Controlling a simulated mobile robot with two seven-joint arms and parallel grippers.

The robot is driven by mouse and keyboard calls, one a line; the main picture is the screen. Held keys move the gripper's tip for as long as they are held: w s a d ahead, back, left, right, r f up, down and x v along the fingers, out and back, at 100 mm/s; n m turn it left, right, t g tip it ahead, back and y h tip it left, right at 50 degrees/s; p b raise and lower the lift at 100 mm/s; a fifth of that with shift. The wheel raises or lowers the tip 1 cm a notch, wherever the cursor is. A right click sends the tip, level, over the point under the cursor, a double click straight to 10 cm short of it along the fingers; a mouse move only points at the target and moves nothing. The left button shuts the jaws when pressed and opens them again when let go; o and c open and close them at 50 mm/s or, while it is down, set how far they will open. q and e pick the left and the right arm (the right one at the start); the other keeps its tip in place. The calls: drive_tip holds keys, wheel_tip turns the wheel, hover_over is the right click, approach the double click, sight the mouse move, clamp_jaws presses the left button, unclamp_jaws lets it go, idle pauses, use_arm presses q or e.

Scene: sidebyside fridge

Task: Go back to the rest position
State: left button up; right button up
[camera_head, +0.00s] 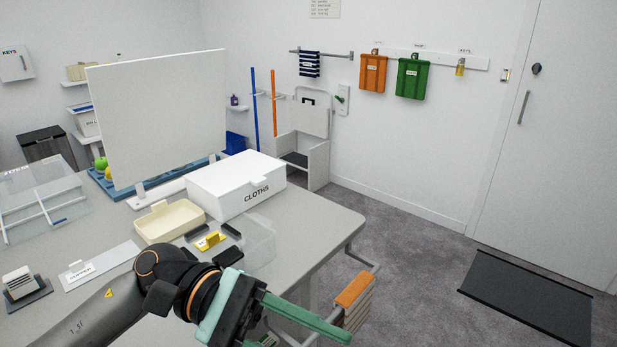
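My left arm comes in from the bottom left, over the front edge of the grey table (318,232). My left gripper (308,338) has pale green fingers and points to the right, past the table's front corner. My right gripper is not in view.
The table holds a white CLOTHS box (236,184), a cream tray (170,222), a yellow block (210,241), a clear divided bin (42,206) and an upright white panel (160,115). Floor toward the black mat (525,295) is clear.

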use_arm(q)
drive_tip(key=w+a+n+t+h, duration=0.1)
drive_tip(key=w+n+t+h, duration=0.5)
drive_tip(key=n, duration=0.6)
drive_tip(key=w+a+n+t+h, duration=0.15)
drive_tip(key=w+n+t, duration=0.25)
drive_tip(key=n+t, duration=0.6)
drive_tip(key=w+a+f+n+t+y+p, duration=0.15)
drive_tip(key=a+f+n+t+y, duration=0.25)
drive_tip(key=f+n+y, duration=0.75)
drive_tip(key=w+a+f+n+t+y, duration=0.4)
drive_tip(key=f+n, duration=0.3)
drive_tip(key=n, duration=1.1)
drive_tip(key=s+a+f+n+g+y, duration=0.2)
drive_tip(key=s+f+n, duration=0.4)
drive_tip(key=f, duration=0.5)
drive_tip(key=s+a+f+n+g+y, duration=0.3)
drive_tip(key=s+a+f+n+g, duration=0.2)
drive_tip(key=s+f, duration=0.6)
drive_tip(key=shift+s+n+p, duration=0.2)
drive_tip(key=shift+n+p, duration=0.1)
drive_tip(key=shift+n, duration=0.85)
